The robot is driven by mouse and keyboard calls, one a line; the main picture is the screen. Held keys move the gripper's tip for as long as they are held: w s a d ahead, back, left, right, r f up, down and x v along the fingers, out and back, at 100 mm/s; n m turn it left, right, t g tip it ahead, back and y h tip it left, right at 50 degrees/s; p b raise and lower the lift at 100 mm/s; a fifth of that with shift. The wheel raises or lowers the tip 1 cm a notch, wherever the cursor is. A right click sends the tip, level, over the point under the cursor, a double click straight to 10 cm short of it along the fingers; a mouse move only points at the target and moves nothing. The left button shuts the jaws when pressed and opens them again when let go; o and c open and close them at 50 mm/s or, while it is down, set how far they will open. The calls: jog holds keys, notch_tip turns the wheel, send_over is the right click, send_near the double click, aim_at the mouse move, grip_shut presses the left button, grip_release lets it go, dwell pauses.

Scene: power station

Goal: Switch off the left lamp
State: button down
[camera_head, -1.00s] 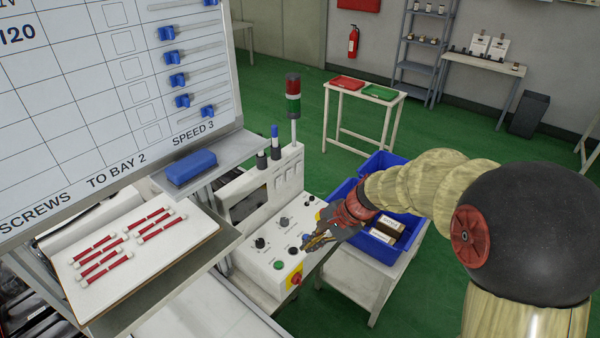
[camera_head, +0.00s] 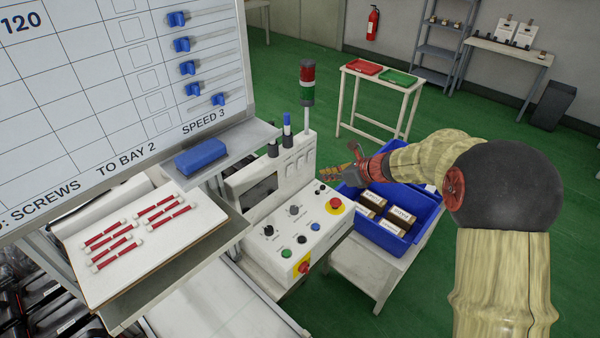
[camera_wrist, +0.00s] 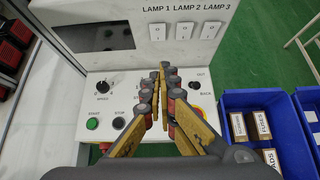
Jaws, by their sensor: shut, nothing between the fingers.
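The white machine panel carries three pale rocker switches. In the wrist view they are labelled LAMP 1 (camera_wrist: 157,32), LAMP 2 (camera_wrist: 185,31) and LAMP 3 (camera_wrist: 211,30) from left to right. LAMP 1 is the leftmost; its rocker position is too small to tell. The switches also show small in the head view, on the upright panel (camera_head: 292,167). My gripper (camera_wrist: 163,70) is shut and empty, its yellow-edged fingers pointing toward the panel below the switches, apart from them. In the head view my gripper (camera_head: 323,175) is just right of the panel.
Below the switches is a control box with knobs, a green button (camera_head: 286,253) and red emergency buttons (camera_head: 335,203). A red-green signal tower (camera_head: 307,82) stands behind the panel. Blue bins (camera_head: 420,225) with boxes stand to the right. A whiteboard (camera_head: 90,110) is at left.

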jog(key=b, duration=0.1)
send_near(291, 173)
jog(key=x, duration=0.4)
jog(key=shift+w+a+f, duration=0.15)
jog(key=shift+f, duration=0.1)
dwell(0.3)
